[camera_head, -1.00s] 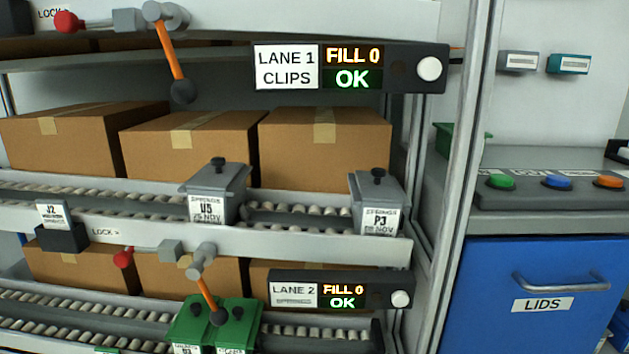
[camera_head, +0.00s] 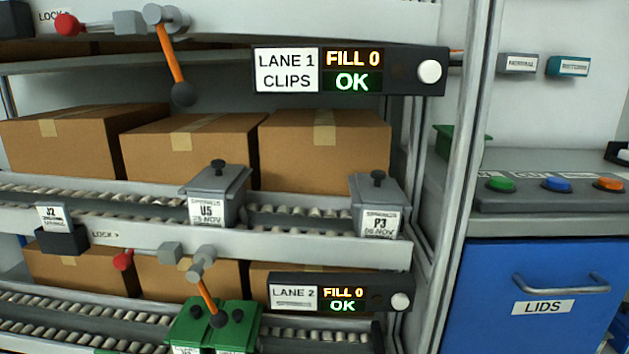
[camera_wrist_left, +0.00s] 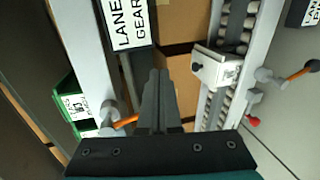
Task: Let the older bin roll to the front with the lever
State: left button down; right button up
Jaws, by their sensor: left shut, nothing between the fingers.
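A grey bin labelled U5 (camera_head: 216,192) sits on the middle roller lane. A grey bin labelled P3 (camera_head: 378,205) is at the right end of that lane, with a gap between them. The smaller date print is hard to read. An orange lever (camera_head: 169,55) with a dark knob hangs above this lane. A second orange lever (camera_head: 206,294) hangs in front of green bins (camera_head: 238,328) on the lower lane. My left gripper (camera_wrist_left: 158,74) is shut and empty in the left wrist view, near an orange lever (camera_wrist_left: 125,121). My right gripper is not in view.
Cardboard boxes (camera_head: 192,145) stand behind the lanes. At right are a button console (camera_head: 555,200) and a blue lids cabinet (camera_head: 540,285). A frame post (camera_head: 459,170) separates them.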

pick_arm(q)
jog(key=shift+a, duration=0.1)
jog(key=shift+a, duration=3.6)
jog(key=d+p+v, duration=0.1)
jog(key=p+v, duration=0.3)
jog(key=v, duration=0.3)
jog(key=shift+s+d+r, duration=0.15)
jog(key=shift+s+d, duration=0.05)
jog(key=shift+s, duration=0.2)
